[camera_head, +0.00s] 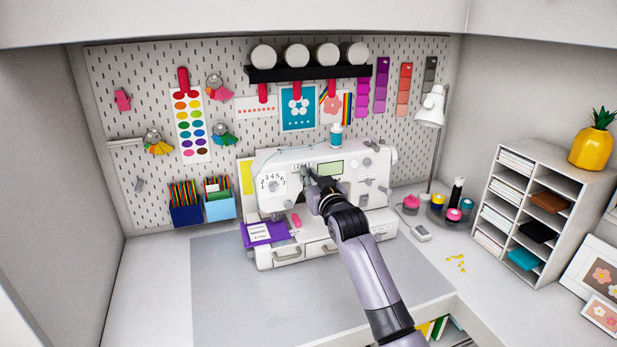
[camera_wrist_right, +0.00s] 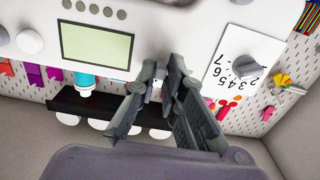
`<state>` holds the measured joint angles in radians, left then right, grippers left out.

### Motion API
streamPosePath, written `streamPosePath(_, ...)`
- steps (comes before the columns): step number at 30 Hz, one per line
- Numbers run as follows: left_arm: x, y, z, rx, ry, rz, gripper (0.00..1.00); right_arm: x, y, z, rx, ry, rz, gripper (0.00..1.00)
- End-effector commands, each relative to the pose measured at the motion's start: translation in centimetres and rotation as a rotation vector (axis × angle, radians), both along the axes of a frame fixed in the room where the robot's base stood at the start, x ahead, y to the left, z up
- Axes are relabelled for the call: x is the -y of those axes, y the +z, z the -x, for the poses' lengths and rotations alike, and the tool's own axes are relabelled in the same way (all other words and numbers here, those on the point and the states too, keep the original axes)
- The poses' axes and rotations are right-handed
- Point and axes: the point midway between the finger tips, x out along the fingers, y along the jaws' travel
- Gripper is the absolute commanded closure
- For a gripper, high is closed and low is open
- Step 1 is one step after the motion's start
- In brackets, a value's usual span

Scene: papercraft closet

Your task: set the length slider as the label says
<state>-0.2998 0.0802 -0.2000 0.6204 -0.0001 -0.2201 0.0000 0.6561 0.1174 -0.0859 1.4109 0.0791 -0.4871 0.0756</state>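The white sewing machine (camera_head: 325,165) stands at the back of the desk. A numbered dial (camera_head: 273,184) is on its left front; it also shows in the right wrist view (camera_wrist_right: 246,66). A small scale with tiny figures (camera_head: 298,167) lies left of the green screen (camera_head: 330,169). My right gripper (camera_head: 310,177) is at the front panel between dial and screen. Its fingers (camera_wrist_right: 163,72) are a narrow gap apart, with nothing clearly between them. The length slider cannot be made out; the gripper may hide it.
A grey mat (camera_head: 235,290) covers the desk front and is mostly clear. Pegboard tools hang behind the machine. Jars of colour (camera_head: 453,214), a lamp (camera_head: 430,108) and a paper shelf (camera_head: 525,220) stand to the right.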

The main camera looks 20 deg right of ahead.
Motion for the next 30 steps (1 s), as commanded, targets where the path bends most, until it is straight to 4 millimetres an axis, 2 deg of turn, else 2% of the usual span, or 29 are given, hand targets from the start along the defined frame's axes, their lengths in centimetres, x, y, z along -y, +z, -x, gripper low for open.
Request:
streamPosePath(8, 0.0, 0.0, 0.0, 0.0, 0.0, 0.0, 0.6, 0.0, 0.0, 0.0, 0.0, 0.0, 0.0, 0.7)
streamPosePath(20, -0.2, 0.0, 0.2, -0.002, 0.0, -0.001, 0.6, 0.0, -0.1, 0.5, 0.0, 0.0, 0.0, 0.7)
streamPosePath(26, -0.1, 0.0, 0.1, -0.001, 0.0, 0.0, 0.6, 0.1, -0.1, 3.3, 0.0, 0.0, 0.001, 0.7)
streamPosePath(30, 0.0, 0.0, 0.1, -0.001, 0.0, 0.0, 0.6, 0.2, -0.1, 6.0, 0.0, 0.0, 0.001, 0.7)
